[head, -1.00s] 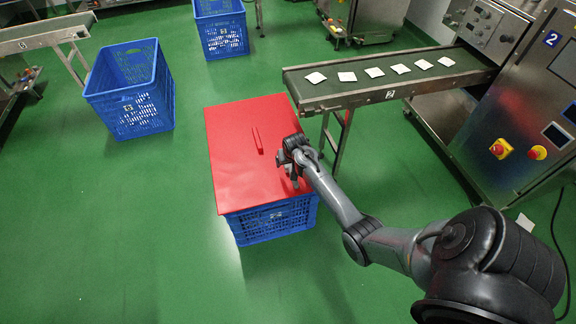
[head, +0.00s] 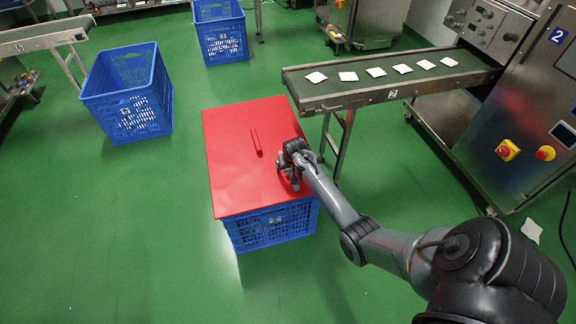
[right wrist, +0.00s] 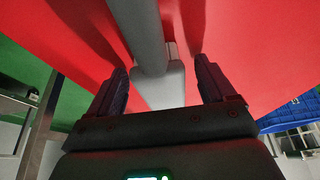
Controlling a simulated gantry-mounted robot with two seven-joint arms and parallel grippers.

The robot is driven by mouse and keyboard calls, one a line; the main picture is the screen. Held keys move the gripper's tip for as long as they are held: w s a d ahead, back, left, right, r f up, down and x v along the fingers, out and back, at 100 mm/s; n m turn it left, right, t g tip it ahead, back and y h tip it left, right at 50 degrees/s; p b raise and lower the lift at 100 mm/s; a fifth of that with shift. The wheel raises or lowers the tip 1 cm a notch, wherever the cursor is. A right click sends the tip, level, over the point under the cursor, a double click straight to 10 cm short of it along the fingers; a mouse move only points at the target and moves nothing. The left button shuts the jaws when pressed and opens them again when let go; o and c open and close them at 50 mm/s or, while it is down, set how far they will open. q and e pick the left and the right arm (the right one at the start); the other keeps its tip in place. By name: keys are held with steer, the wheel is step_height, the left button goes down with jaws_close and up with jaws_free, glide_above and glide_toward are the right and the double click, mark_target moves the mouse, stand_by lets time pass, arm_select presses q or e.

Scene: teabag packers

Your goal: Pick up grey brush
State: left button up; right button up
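In the right wrist view, a grey object that looks like the grey brush (right wrist: 165,85) lies over the red lid, with a long round grey part running up to the top edge. My right gripper (right wrist: 162,90) has its two dark fingers apart, one on each side of it, with gaps showing. In the head view, my right gripper (head: 291,186) is low over the right front part of the red lid (head: 235,185). The brush cannot be made out there; my gripper seems to hide it. My left gripper is in neither current view.
The lid covers a blue crate (head: 270,226) and has a raised red handle (head: 256,142). A conveyor (head: 345,97) with several white teabags stands close behind on the right, beside a steel machine (head: 515,110). Another blue crate (head: 128,110) stands at left. Green floor in front is clear.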

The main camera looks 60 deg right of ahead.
steer(key=c, duration=1.1)
steer(key=shift+o, duration=0.2)
steer(key=shift+r, duration=0.1)
steer(key=shift+r, duration=0.15)
steer(key=shift+r+p, duration=0.65)
steer(key=shift+p, duration=0.05)
steer(key=r+p, duration=0.1)
steer(key=r, duration=0.1)
steer(key=s+r+p, duration=0.1)
steer(key=p, duration=0.1)
steer(key=shift+r, duration=0.4)
steer(key=s+r+p, duration=0.5)
steer(key=s+p, duration=0.1)
steer(key=s, duration=0.4)
steer(key=shift+s+a+r+p, duration=0.2)
steer(key=shift+s+a+p, duration=0.15)
steer(key=shift+a+p, duration=0.05)
